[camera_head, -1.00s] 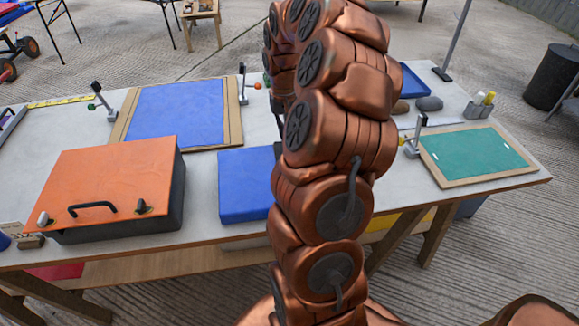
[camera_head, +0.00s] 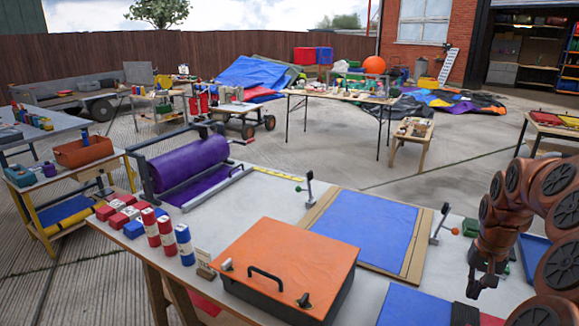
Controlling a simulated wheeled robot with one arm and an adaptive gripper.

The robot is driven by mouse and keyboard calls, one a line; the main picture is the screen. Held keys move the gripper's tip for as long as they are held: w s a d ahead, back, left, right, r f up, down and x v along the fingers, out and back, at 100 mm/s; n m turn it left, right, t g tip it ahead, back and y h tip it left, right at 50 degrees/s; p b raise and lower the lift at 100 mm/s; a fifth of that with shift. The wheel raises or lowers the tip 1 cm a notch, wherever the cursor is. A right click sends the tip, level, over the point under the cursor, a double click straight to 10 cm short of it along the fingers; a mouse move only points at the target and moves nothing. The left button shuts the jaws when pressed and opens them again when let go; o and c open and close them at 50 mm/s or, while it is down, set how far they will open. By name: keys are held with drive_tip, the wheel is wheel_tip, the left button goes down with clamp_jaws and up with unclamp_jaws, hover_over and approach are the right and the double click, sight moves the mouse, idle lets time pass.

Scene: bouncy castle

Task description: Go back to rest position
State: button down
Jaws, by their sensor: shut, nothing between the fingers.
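My copper-coloured arm comes in at the right edge of the head view and bends over the right part of the near table (camera_head: 262,200). My gripper (camera_head: 476,290) is dark and small at the end of the arm, pointing down above the table's right side. It is shut, with nothing seen between its fingers. An orange-lidded dark box (camera_head: 290,262) stands to its left, and a blue panel in a wooden frame (camera_head: 365,230) lies between them, farther back. My arm hides part of the table's right end.
A blue tray (camera_head: 536,255) is partly behind my arm. Beyond are a folding table (camera_head: 340,97), a wooden bench (camera_head: 410,142) and open concrete.

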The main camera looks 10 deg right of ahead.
drive_tip(key=s+a+r+n+p, duration=0.1)
drive_tip(key=s+a+r+n, duration=0.15)
drive_tip(key=a, duration=0.45)
drive_tip(key=s+a+r+n+p, duration=0.1)
drive_tip(key=a+r, duration=0.2)
drive_tip(key=a, duration=0.4)
drive_tip(key=s+a+r+n+p, duration=0.1)
drive_tip(key=s+a+r, duration=0.15)
drive_tip(key=a, duration=0.45)
drive_tip(key=s+a+n+g+p, duration=0.1)
drive_tip(key=s+a, duration=0.4)
drive_tip(key=s, duration=0.4)
drive_tip(key=s+a+r+n+p, duration=0.1)
drive_tip(key=s+a+p, duration=0.1)
drive_tip(key=s+a, duration=0.4)
drive_tip(key=s, duration=0.3)
drive_tip(key=shift+r+n+g, duration=0.15)
drive_tip(key=shift+n+g, duration=0.2)
drive_tip(key=shift+g, duration=0.05)
